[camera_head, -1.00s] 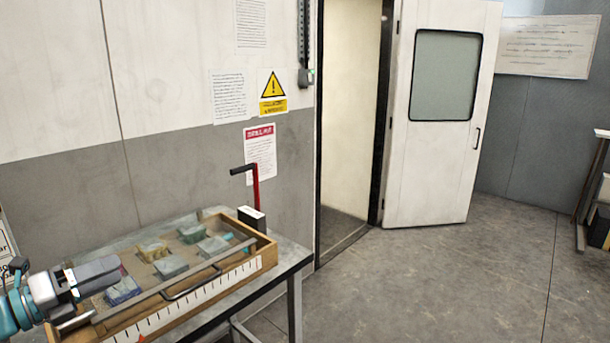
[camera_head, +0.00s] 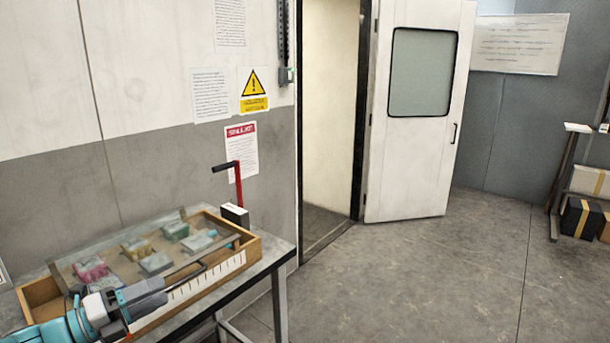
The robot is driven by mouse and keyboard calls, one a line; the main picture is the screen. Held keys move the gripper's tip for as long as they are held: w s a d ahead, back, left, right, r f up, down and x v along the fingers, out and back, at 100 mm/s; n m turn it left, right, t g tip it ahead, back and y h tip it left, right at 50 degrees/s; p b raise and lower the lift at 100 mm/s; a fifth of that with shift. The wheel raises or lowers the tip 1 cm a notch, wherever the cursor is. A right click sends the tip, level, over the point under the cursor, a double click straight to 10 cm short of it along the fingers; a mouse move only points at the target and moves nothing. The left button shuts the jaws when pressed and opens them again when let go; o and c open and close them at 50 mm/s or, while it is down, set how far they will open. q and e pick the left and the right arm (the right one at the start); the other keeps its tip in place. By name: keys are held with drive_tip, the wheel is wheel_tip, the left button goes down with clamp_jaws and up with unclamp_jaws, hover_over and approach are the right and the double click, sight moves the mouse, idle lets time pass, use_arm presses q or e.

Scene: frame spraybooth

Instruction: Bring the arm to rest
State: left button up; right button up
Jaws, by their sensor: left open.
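My left arm comes in from the lower left, teal and grey. Its left gripper (camera_head: 152,294) is open and points right, in front of the near side of a wooden tray (camera_head: 250,246). I see nothing between its fingers. My right gripper is not in view.
A white door (camera_head: 415,120) stands open. Boxes (camera_head: 588,181) sit on a shelf at right. The floor between is clear.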

use_arm(q)
drive_tip(key=w+d+f+n+y, duration=0.1)
drive_tip(key=d+f+n+y, duration=0.1)
drive_tip(key=d+f+n, duration=1.2)
drive_tip(key=s+d+f+n+g+y, duration=0.1)
drive_tip(key=s+d+f+n+y, duration=0.15)
drive_tip(key=f, duration=0.45)
drive_tip(key=s+d+f+n+g+y, duration=0.1)
drive_tip(key=s+f+n, duration=0.25)
drive_tip(key=f, duration=0.45)
drive_tip(key=s+f+n+g+y, duration=0.2)
drive_tip(key=s+f+n+g, duration=0.3)
drive_tip(key=s, duration=0.7)
drive_tip(key=s+f+n+g+y, duration=0.2)
drive_tip(key=s+f+n+g, duration=0.3)
drive_tip(key=s, duration=0.7)
wheel_tip(320, 180, down, 2)
drive_tip(key=n, duration=0.3)
drive_tip(key=shift+n, duration=0.4)
